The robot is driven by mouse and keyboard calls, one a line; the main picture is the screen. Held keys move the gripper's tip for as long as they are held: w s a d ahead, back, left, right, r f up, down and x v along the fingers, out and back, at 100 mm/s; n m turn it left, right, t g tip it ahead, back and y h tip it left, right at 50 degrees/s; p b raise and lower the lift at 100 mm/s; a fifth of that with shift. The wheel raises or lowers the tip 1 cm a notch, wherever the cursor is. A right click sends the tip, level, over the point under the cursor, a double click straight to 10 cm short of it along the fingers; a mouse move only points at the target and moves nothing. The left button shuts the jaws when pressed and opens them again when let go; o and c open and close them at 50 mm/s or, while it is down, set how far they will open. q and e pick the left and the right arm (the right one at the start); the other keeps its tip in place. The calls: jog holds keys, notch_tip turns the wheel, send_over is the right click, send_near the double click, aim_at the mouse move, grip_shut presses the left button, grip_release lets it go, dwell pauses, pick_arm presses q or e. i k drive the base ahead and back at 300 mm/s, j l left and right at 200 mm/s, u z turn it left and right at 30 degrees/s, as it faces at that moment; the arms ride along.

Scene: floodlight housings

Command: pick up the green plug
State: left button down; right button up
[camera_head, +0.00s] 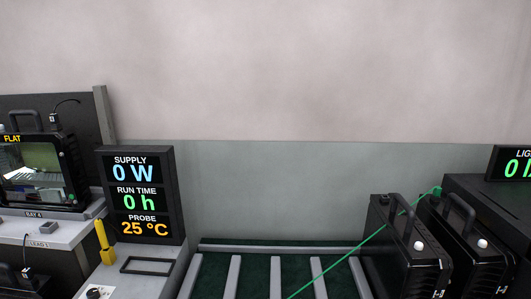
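A green cable (345,254) runs up diagonally from the bottom middle of the head view toward the right. It passes behind or over the handle of a black housing and ends at a small green piece (437,190) near the top of the black housings at the right. This piece may be the green plug, but it is too small to tell. Neither of my grippers shows in the head view.
Black housings with handles (396,240) stand at the right beside a slatted green rack (253,275). At the left are a supply display (138,195), a grey bench (40,228), a yellow tool (104,242) and a floodlight (42,170). A second display (512,163) is cut off at right.

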aim_at(437, 191)
jog(key=k+u, duration=0.3)
jog(key=u, duration=0.15)
jog(key=i+l+z, duration=0.1)
jog(key=z, duration=0.65)
jog(key=i+z, duration=0.15)
jog(key=z, duration=0.25)
jog(key=i+z, duration=0.1)
jog(key=z, duration=0.25)
jog(key=u, duration=0.5)
